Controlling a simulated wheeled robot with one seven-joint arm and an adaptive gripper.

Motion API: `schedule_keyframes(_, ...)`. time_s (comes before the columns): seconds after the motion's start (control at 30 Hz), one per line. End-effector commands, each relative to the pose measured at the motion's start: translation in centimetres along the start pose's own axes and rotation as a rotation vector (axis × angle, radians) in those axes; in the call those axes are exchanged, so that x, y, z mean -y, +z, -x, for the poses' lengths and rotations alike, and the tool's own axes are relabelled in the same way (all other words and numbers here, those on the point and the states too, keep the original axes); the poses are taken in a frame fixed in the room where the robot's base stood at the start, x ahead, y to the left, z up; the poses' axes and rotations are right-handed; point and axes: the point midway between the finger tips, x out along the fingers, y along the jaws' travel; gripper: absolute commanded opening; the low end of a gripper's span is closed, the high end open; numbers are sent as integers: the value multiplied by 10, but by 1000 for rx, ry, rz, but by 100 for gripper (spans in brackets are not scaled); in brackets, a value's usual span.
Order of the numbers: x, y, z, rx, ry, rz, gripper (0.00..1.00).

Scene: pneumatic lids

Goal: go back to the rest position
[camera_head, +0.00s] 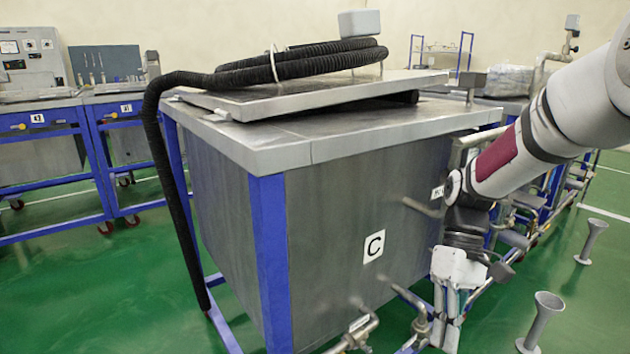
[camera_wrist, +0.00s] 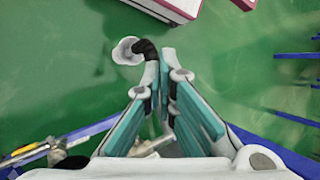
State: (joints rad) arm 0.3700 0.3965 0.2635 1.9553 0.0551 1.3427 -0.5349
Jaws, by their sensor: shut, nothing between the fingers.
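My gripper (camera_head: 447,328) hangs low in front of the right side of the grey metal tank (camera_head: 330,240) marked C. Its fingers point down, close to the pipes and valves at the tank's foot. In the wrist view my gripper (camera_wrist: 160,66) has its teal-padded fingers together, with nothing held between them. The tank's lid (camera_head: 300,93) sits slightly tilted on top, with a black hose (camera_head: 290,62) coiled on it. Whether the gripper touches any pipe is unclear.
Valves and pipes (camera_head: 357,330) stick out along the tank's lower front. Grey funnels (camera_head: 541,320) stand on the green floor (camera_head: 590,270) at right. Blue-framed tables (camera_head: 45,135) stand at back left. A blue rail (camera_wrist: 90,132) crosses the wrist view. Open floor lies at lower left.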

Motion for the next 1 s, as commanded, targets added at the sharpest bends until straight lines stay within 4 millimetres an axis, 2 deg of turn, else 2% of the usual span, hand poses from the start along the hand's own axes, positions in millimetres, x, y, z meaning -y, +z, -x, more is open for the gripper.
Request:
schedule_keyframes(0.03,12,13,8,-13,40,-23,0)
schedule_keyframes(0.2,44,54,23,-60,139,-113,0)
schedule_keyframes(0.43,83,111,26,-157,243,-228,0)
schedule_keyframes(0.7,115,172,6,-303,307,-345,0)
schedule_keyframes(1.0,128,209,-22,-427,315,-418,0)
